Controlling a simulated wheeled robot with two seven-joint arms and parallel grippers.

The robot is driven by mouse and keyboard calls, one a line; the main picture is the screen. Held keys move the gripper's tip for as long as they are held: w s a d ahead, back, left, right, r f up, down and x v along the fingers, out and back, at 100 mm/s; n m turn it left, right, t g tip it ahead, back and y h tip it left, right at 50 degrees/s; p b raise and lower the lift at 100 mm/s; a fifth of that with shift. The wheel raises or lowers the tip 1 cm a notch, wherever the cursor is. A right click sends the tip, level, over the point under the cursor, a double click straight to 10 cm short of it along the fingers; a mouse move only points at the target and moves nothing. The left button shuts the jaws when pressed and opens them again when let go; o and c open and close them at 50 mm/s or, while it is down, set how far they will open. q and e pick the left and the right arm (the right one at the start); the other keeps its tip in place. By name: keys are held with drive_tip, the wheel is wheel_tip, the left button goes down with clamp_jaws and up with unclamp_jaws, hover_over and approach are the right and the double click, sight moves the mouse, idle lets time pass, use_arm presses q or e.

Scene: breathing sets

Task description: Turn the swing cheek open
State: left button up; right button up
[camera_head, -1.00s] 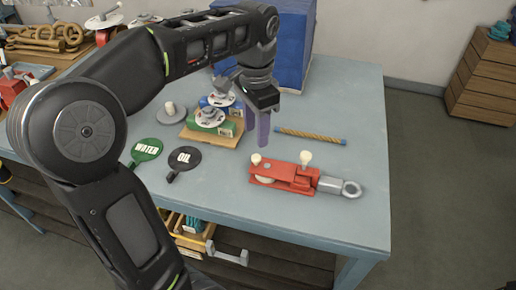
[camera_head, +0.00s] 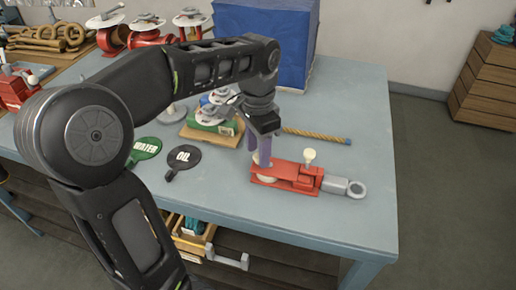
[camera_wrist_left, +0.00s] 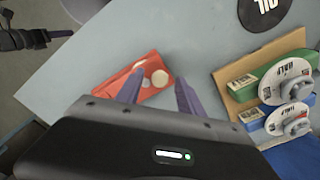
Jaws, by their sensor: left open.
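The red snatch block (camera_head: 285,178) lies on the blue-grey table, with a grey shackle eye (camera_head: 355,188) at its right end and a pale knob (camera_head: 310,154) standing on it. Its red body with pale round parts also shows in the left wrist view (camera_wrist_left: 147,75). My left gripper (camera_head: 261,158) is open, pointing down at the left end of the block. In the left wrist view its two purple fingers (camera_wrist_left: 158,95) are apart, with the block's end between and beyond them. In the head view the fingers hide the knob at that end. Whether they touch it I cannot tell.
A yellow rope piece (camera_head: 315,136) lies behind the block. The WATER tag (camera_head: 145,149) and OIL tag (camera_head: 183,158) lie to the left. Valves on a wooden board (camera_head: 215,132) and a blue box (camera_head: 265,40) stand behind. The table's front right is clear.

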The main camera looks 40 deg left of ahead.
use_arm(q)
clamp_jaws()
idle(1.3)
